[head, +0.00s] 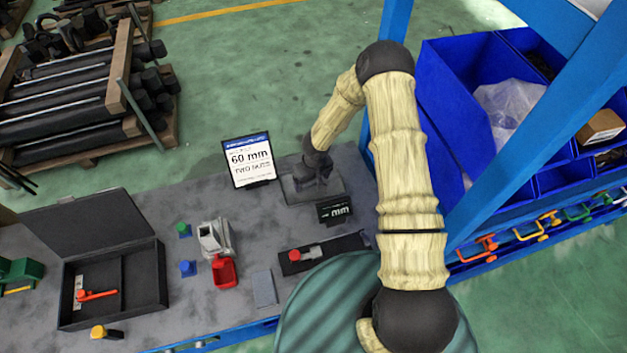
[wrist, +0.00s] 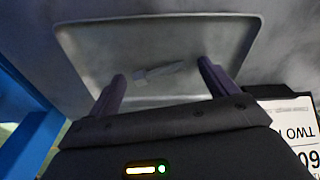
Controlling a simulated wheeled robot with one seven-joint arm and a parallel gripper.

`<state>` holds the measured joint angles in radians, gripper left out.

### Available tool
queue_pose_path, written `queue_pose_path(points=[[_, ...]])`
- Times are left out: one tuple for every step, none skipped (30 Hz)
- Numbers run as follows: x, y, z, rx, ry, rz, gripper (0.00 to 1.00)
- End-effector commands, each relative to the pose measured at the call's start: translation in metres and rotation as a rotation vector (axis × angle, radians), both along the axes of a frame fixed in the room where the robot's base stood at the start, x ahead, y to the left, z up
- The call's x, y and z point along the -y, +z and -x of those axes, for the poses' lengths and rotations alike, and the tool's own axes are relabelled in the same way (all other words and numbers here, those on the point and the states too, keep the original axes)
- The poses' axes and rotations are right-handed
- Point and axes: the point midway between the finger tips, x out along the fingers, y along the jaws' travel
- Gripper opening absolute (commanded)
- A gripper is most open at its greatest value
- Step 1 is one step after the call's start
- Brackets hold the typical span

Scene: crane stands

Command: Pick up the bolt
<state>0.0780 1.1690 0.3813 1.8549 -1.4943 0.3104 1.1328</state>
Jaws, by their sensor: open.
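The bolt (wrist: 160,71) is a small grey metal piece lying on its side in a shallow grey tray (wrist: 85,45) in the wrist view. My gripper (wrist: 161,70) is open and empty, its two dark fingers reaching down over the tray. In the picture, one finger is on each side of the bolt, and neither appears to touch it. How high the fingertips are above the bolt is hard to tell. In the head view my gripper (head: 313,178) is over the tray (head: 328,192) at the right end of the bench; the bolt cannot be made out there.
A blue rack post (head: 393,40) rises close to my arm.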

Motion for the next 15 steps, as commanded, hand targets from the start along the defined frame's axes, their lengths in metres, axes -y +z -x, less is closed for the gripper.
queue_pose_path(points=[[0.0,0.0,-0.0001,0.0,0.0,0.0,0.85],[0.0,0.0,-0.0001,0.0,0.0,0.0,0.85],[0.0,0.0,0.0,0.0,0.0,0.0,0.85],[0.0,0.0,0.0,0.0,0.0,0.0,0.85],[0.0,0.0,0.0,0.0,0.001,0.0,0.85],[0.0,0.0001,0.0,0.0,0.001,0.0,0.85],[0.0001,0.0001,0.0,0.0,0.001,0.0,0.85],[0.0,0.0001,0.0,0.0,0.001,0.0,0.85],[0.0001,0.0002,0.0,0.0,0.001,0.0,0.85],[0.0001,0.0002,0.0,0.0,0.001,0.0,0.85],[0.0001,0.0002,0.0,0.0,0.001,0.0,0.85],[0.0001,0.0002,0.0,0.0,0.001,0.0,0.85],[0.0001,0.0002,0.0,0.0,0.001,0.0,0.83],[0.0001,0.0003,0.0,0.0,0.001,0.0,0.77],[0.0001,0.0003,0.0,0.0,0.001,0.0,0.69]])
